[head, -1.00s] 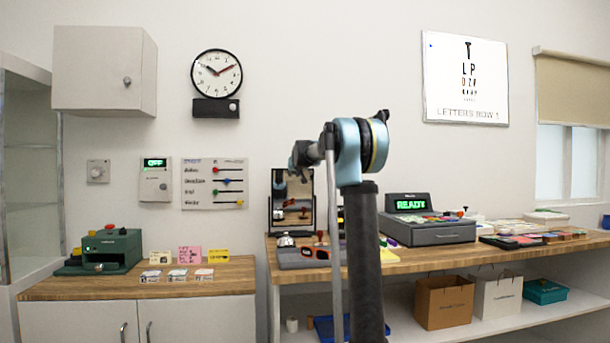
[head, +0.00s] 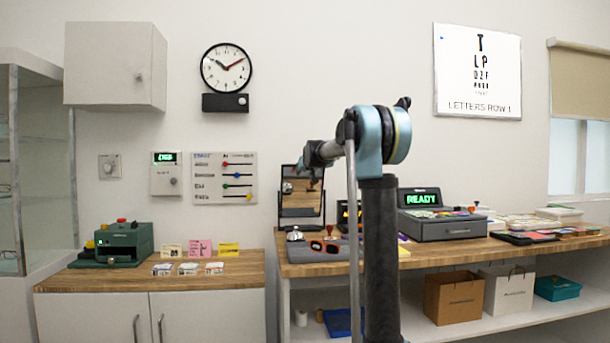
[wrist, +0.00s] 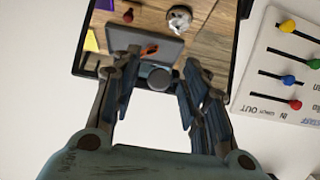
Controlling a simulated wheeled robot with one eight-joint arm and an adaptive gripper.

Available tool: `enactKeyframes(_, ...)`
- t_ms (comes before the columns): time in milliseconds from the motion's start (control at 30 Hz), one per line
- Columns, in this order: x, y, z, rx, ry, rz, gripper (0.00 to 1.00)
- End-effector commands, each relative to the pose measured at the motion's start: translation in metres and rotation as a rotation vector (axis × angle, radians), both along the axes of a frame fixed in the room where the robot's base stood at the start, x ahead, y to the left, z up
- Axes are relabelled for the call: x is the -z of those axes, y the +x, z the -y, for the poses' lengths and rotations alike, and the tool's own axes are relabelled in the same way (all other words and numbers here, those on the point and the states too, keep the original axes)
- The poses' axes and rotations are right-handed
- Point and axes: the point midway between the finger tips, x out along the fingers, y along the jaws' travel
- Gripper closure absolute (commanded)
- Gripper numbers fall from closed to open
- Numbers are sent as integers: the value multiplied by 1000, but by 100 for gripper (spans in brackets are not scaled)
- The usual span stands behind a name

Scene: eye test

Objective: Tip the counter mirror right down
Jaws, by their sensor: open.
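The counter mirror (head: 303,202) is a dark-framed panel standing at the left end of the long wooden counter. Its face shows the counter's wood. In the wrist view, which looks upside down, the mirror (wrist: 205,30) fills the top and reflects a bell, a grey tray and an orange item. My gripper (head: 307,172) is at the mirror's upper part in the head view and hides some of it. In the wrist view my gripper (wrist: 160,80) is open, fingers on either side of a dark round piece (wrist: 160,78) near the mirror's edge. Contact cannot be told.
A bell (head: 295,235), a grey tray (head: 328,251) and a register (head: 437,225) reading READY stand on the counter (head: 440,255). A slider panel (head: 225,178) hangs on the wall left of the mirror. A lower cabinet (head: 160,310) stands at the left.

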Motion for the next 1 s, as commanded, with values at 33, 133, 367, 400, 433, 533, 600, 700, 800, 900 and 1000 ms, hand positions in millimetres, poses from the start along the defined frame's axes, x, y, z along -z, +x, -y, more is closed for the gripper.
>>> enactKeyframes(33, 0, 0, 0, 0, 0, 0, 59)
enactKeyframes(133, -1, -2, 0, 0, 0, 1, 59)
enactKeyframes(367, -7, -24, 2, 0, 0, 1, 59)
enactKeyframes(400, -9, -30, 2, 0, 0, 1, 59)
enactKeyframes(433, -10, -34, 3, 0, 0, 1, 59)
enactKeyframes(533, -14, -48, 4, 0, 0, 0, 59)
enactKeyframes(600, -16, -58, 5, 0, 0, 0, 59)
enactKeyframes(700, -20, -72, 6, 0, 0, 0, 59)
enactKeyframes(800, -24, -85, 8, 0, 0, -1, 59)
enactKeyframes(900, -27, -96, 9, 0, 0, -1, 59)
enactKeyframes(1000, -29, -105, 10, 1, 0, -1, 59)
